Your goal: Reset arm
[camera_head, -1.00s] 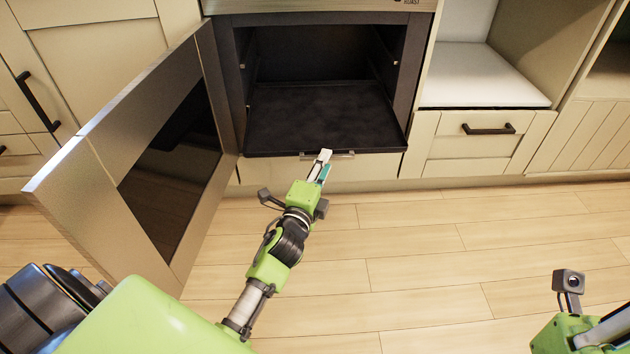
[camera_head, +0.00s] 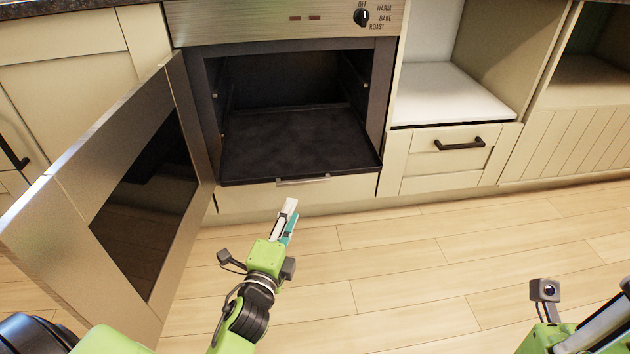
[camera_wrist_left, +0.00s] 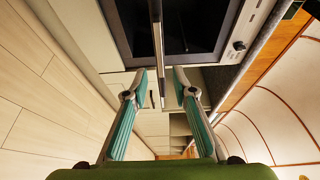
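My left gripper (camera_head: 289,216) is in front of the oven (camera_head: 210,110), below and apart from the black tray (camera_head: 300,140) inside it. The left wrist view shows its two teal-padded fingers (camera_wrist_left: 160,82) apart with nothing held between them. My right arm shows only in part at the lower right of the head view, with its wrist camera and green housing (camera_head: 545,335). I cannot make out its fingertips.
The oven door (camera_head: 90,200) stands wide open on the left, near my left arm. A drawer (camera_head: 455,150) at right is shut. The wooden floor (camera_head: 420,250) is clear.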

